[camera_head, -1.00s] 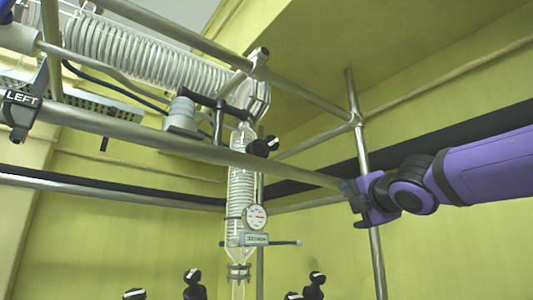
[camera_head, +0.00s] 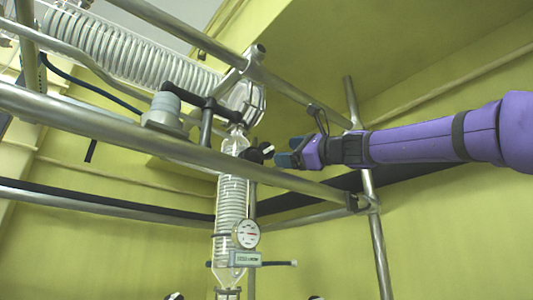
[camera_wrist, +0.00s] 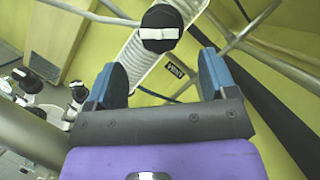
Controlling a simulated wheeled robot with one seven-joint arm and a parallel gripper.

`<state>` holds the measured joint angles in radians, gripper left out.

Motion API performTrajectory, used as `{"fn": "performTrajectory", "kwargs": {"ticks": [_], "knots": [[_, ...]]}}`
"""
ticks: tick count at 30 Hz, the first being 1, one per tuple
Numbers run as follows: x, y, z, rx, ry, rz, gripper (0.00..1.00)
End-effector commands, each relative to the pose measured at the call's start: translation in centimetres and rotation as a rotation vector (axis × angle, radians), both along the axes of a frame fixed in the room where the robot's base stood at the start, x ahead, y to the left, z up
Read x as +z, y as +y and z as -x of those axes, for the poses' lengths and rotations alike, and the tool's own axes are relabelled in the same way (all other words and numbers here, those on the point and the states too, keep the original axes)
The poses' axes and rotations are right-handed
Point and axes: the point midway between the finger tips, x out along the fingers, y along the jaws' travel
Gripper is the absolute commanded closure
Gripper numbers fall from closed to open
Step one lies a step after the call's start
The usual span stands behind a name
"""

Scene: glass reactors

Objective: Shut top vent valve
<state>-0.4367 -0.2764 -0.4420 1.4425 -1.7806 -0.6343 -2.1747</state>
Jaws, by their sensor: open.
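The top vent valve is a round black knob (camera_head: 266,150) with a white bar, on the glass column just below its upper joint. In the wrist view the knob (camera_wrist: 160,28) is at the top centre, its white bar lying roughly crosswise. A small dark label (camera_wrist: 174,70), seemingly reading VENT, shows below it. My gripper (camera_head: 284,157) is just right of the knob in the head view. In the wrist view my gripper (camera_wrist: 158,76) has its two blue fingers wide apart with nothing between them. The knob is ahead of the fingertips, apart from them.
A thick metal rail (camera_head: 150,146) crosses in front of the column, close below my gripper. Upper rails and an upright pole (camera_head: 377,245) surround the arm. A glass coil condenser (camera_head: 125,52) slopes at upper left. A dial gauge (camera_head: 246,234) hangs lower down. More black knobs (camera_wrist: 78,90) show at left.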

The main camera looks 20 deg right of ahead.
Motion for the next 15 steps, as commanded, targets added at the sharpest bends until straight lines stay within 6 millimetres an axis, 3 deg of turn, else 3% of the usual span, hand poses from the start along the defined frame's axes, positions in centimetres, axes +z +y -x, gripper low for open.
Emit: {"fn": "performTrajectory", "kwargs": {"ticks": [6, 15], "knots": [[0.9, 2.3, -3.3, 0.000, 0.002, -0.001, 0.22], [1.8, 3.9, -5.6, 0.000, 0.001, -0.004, 0.22]]}}
